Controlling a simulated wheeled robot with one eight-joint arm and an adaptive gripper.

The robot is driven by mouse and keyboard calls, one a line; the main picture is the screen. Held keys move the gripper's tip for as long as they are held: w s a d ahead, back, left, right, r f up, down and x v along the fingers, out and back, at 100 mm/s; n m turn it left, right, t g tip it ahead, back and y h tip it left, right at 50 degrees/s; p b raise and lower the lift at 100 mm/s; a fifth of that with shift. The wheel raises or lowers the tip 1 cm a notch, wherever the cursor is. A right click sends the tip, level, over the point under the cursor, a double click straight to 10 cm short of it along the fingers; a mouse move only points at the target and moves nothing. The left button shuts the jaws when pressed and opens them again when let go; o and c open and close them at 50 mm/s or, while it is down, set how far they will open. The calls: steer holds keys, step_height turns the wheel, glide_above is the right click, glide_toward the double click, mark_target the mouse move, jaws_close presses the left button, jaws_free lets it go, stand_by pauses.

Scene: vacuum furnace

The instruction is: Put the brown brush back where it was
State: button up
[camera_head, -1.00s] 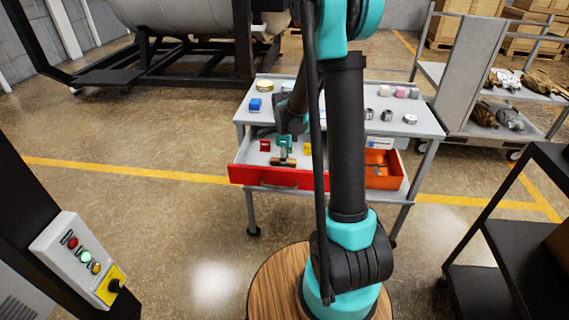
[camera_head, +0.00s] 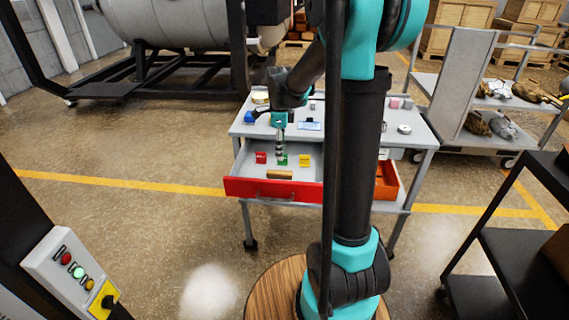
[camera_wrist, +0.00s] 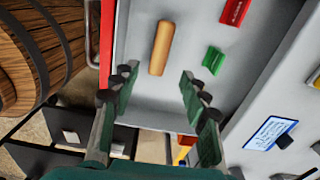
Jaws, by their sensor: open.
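The brown brush (camera_head: 279,174) lies in the open red-fronted drawer (camera_head: 250,188), near its front panel. In the wrist view the brown brush (camera_wrist: 161,47) lies on the grey drawer floor, beyond my fingertips and apart from them. My gripper (camera_head: 280,158) is above the drawer, behind the brush in the head view. In the wrist view my gripper (camera_wrist: 160,85) has its fingers spread wide with nothing between them.
A red block (camera_head: 261,157), a green block (camera_wrist: 213,59) and a yellow block (camera_head: 304,160) are also in the drawer. The cart top (camera_head: 415,128) holds several small items.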

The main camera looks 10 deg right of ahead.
steer(key=s+d+f+n+t, duration=0.1)
steer(key=s+f+n+t, duration=0.1)
steer(key=s+n, duration=0.8)
steer(key=s+d+f+n+t, duration=0.2)
steer(key=s+f+n, duration=0.3)
steer(key=s+n, duration=0.6)
steer(key=shift+s+d, duration=0.3)
steer(key=shift+s, duration=0.1)
steer(key=shift+c, duration=0.2)
